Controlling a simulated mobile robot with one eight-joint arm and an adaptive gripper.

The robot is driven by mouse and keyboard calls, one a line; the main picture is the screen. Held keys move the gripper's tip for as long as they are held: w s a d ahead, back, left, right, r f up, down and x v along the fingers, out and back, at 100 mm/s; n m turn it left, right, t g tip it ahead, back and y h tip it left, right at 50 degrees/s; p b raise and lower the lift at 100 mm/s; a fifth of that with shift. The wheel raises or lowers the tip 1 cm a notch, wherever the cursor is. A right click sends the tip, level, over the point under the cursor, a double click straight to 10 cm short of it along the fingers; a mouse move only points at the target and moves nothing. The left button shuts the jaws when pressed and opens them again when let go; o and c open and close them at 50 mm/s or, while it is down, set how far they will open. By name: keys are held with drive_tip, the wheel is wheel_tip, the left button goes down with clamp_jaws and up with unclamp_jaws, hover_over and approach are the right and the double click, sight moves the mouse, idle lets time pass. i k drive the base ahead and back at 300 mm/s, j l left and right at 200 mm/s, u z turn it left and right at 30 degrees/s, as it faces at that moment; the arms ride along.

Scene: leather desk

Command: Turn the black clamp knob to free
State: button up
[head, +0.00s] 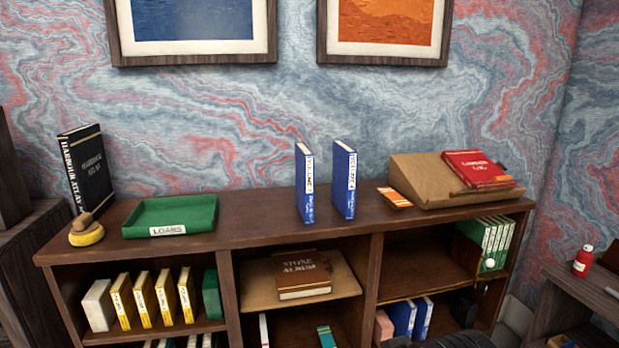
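I cannot make out a black clamp knob for certain in the head view. A small dark detail (481,287) sits at the shelf edge below the green binders (493,245) on the right, too small to identify. A white round spot shows low on the binders. A dark rounded shape at the bottom edge, right of centre, may be part of my arm. No gripper fingers show.
The bookcase top (260,228) holds a green tray (172,215), two blue volumes, a black atlas (86,168) and a sloped stand (420,183) with a red book (476,168). A stone album (301,274) lies in the middle bay. A side table (585,290) stands right.

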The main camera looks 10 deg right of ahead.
sight(482, 288)
drive_tip(key=z, duration=1.3)
